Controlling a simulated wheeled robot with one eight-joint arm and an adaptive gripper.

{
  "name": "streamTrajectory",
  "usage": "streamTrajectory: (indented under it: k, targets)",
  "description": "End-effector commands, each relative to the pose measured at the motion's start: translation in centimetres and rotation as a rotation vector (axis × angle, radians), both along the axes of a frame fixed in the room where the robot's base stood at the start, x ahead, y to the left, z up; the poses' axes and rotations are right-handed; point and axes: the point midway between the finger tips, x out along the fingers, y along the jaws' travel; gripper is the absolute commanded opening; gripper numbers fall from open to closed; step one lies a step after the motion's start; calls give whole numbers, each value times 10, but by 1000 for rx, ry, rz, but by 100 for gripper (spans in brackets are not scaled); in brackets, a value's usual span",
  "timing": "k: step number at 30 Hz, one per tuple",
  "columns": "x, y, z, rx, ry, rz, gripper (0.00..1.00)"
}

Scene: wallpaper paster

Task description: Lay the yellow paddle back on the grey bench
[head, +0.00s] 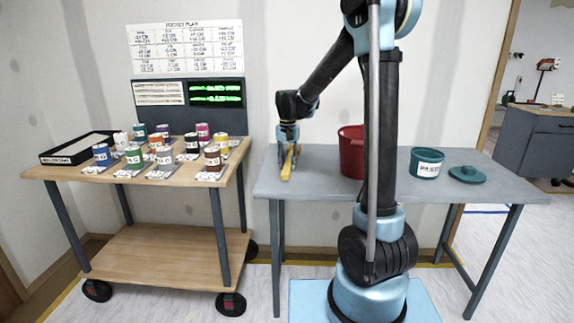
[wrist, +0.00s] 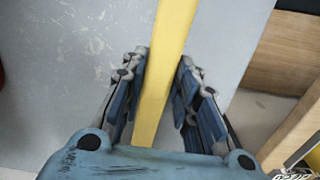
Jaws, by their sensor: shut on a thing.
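The yellow paddle (head: 287,166) is at the left end of the grey bench (head: 322,168) in the head view. In the wrist view the yellow paddle (wrist: 172,40) is a long bar running between my fingers, with the bench top (wrist: 70,60) behind it. My gripper (head: 290,146) points down over the bench and is shut on the paddle; it also shows in the wrist view (wrist: 163,85). The paddle is at or just above the bench top; I cannot tell whether it touches. Its upper part is hidden by my gripper.
A red bucket (head: 351,158) stands on the bench right of my gripper. A teal pot (head: 426,163) and its lid (head: 467,174) are further right. A wooden cart (head: 128,172) with several paint cans and a black tray (head: 80,149) stands left, across a narrow gap.

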Motion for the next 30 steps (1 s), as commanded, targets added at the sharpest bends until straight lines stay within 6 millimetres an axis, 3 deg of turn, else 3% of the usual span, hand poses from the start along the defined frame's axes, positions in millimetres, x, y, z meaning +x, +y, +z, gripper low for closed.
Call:
streamTrajectory:
  k: [6,7,9,22,30]
  targets:
    - [-1,0,-3,0,1,0,0]
    - [-1,0,-3,0,1,0,32]
    - [-1,0,-3,0,1,0,48]
    - [-1,1,-8,0,1,1,48]
    - [-1,0,31,0,0,2,48]
